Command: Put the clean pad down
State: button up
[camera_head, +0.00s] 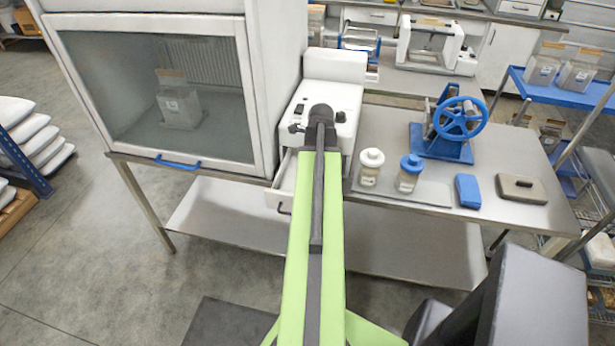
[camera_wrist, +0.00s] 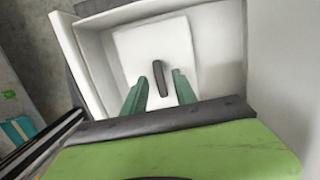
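In the wrist view, a white square pad (camera_wrist: 133,48) with a dark bar handle (camera_wrist: 160,80) lies flat in an open white drawer (camera_wrist: 228,45). My gripper (camera_wrist: 160,76) has its two green fingers apart, one on each side of the handle. Gaps show between fingers and handle, so I see no grip; the height between them is hard to tell. In the head view, the drawer (camera_head: 283,184) stands out from the white machine (camera_head: 345,100). My arm covers most of it there, and the pad and my fingers are hidden.
A grey-brown pad with a dark handle (camera_head: 522,188) lies on the steel table (camera_head: 400,135) at right. Near it are a blue block (camera_head: 467,191), two lidded jars (camera_head: 370,167) (camera_head: 411,173) and a blue hand-wheel device (camera_head: 445,125). A glass-fronted cabinet (camera_head: 160,95) stands left of the drawer.

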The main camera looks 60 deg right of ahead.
notch_tip(320, 180, up, 12)
jog(key=s+p, duration=0.1)
jog(key=p, duration=1)
jog(key=shift+s+d+f, duration=0.25)
jog(key=shift+s, duration=0.1)
